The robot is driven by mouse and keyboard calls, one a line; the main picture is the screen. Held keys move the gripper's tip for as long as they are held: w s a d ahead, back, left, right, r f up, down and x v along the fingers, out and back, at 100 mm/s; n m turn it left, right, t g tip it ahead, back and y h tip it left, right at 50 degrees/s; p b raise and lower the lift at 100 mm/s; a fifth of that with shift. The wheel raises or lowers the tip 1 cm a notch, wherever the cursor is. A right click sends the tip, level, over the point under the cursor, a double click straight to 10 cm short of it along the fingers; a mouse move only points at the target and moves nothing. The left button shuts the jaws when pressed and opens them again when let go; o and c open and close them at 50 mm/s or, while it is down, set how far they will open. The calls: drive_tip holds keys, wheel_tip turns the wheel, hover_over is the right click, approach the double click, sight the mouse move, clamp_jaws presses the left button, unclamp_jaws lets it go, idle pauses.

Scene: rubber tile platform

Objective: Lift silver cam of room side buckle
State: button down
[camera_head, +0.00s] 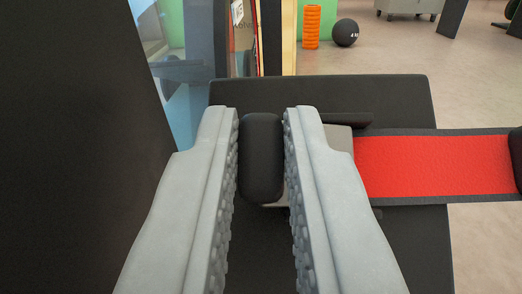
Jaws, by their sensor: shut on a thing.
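My gripper (262,112) reaches forward from the bottom of the view, its two grey ridged fingers on either side of a black rounded block (262,160). It is shut on this block, which sits at the buckle. A silver-grey metal part (338,140) of the buckle shows behind and right of the right finger, mostly hidden by it. A red strap (435,166) with black edges runs from the buckle to the right. I cannot tell how the block joins the silver part.
The buckle lies over a black flat surface (400,100). A tall dark panel (70,150) stands close on the left. Behind are an orange roller (312,27) and a black ball (345,32) on a pale floor. A dark piece sits at the right edge by the strap.

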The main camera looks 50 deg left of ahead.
drive_tip(key=g+y, duration=0.1)
drive_tip(key=d+g+y, duration=0.1)
drive_tip(key=w+d+g+y, duration=0.1)
drive_tip(key=shift+r+m, duration=0.3)
drive_tip(key=shift+r, duration=0.1)
drive_tip(key=shift+w+d+m+g+y, duration=0.15)
drive_tip(key=shift+w+d+g+y, duration=0.2)
drive_tip(key=shift+g+y, duration=0.45)
drive_tip(key=shift+w+d+m+g+y, duration=0.2)
drive_tip(key=shift+d+g+y, duration=0.25)
drive_tip(key=shift+g+y, duration=0.35)
drive_tip(key=shift+w, duration=0.1)
drive_tip(key=c, duration=1.4)
unclamp_jaws()
